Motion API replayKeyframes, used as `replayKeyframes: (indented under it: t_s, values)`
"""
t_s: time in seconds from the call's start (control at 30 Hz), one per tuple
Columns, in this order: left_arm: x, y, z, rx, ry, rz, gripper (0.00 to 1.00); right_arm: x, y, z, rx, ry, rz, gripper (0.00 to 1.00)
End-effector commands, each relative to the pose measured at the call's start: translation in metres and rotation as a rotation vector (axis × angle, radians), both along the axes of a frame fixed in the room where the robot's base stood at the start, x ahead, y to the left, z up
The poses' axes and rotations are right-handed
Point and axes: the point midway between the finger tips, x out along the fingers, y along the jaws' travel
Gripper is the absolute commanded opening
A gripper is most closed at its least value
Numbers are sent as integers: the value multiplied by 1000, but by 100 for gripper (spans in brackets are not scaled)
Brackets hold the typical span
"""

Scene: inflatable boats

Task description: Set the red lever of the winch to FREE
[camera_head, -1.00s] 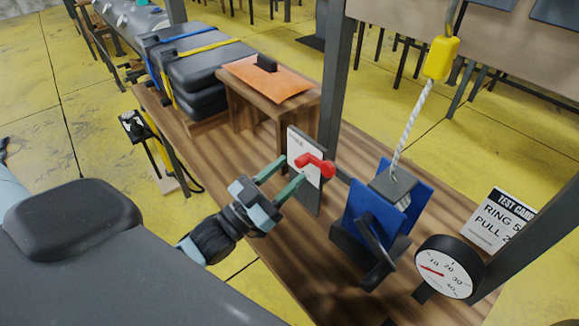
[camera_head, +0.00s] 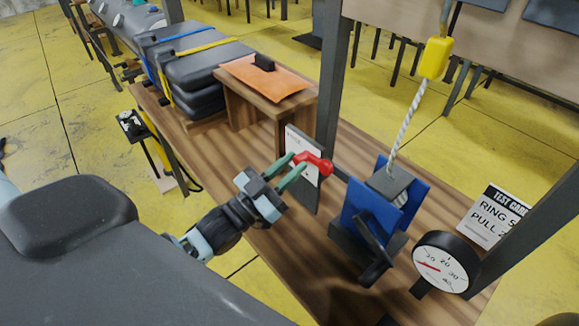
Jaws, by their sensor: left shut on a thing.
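The red lever (camera_head: 318,164) sits in front of a white label plate (camera_head: 297,145) on a grey upright panel, left of the winch. My left gripper (camera_head: 296,168) is shut on the red lever, its green fingers at the lever's left end. The lettering on the plate is mostly hidden or too small to read. The blue winch (camera_head: 372,212) stands on the wooden bench, with a dark crank at its front and a white rope (camera_head: 408,128) rising from its top. My right gripper does not show.
A round gauge (camera_head: 440,264) and a test card (camera_head: 493,216) stand right of the winch. A yellow block (camera_head: 435,58) hangs on the rope. A dark post (camera_head: 331,75) rises behind the plate. A wooden stand with an orange sheet (camera_head: 268,80) is behind left.

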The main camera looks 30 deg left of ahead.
Motion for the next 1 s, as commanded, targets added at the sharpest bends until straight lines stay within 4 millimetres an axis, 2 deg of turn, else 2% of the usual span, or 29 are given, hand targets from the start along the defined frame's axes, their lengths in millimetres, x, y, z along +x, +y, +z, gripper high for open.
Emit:
replayKeyframes:
  t_s: [0.17, 0.4, 0.43, 0.57, 0.6, 0.87, 1.0]
  values:
    - [1, 1, 11, 114, -42, -1, 0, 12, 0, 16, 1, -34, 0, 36]
    - [0, 1, 8, 117, -42, 1, 0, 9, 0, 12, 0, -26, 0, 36]
    - [0, 1, 8, 117, -42, 1, 24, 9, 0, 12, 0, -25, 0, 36]
    - [0, 1, 8, 117, -42, 1, 41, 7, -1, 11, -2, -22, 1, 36]
    - [0, 1, 8, 116, -42, 0, 43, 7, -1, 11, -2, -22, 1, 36]
    - [0, 1, 7, 117, -40, 0, 43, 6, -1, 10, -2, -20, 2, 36]
    - [-9, 5, 0, 117, -34, 0, 43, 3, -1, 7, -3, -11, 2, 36]
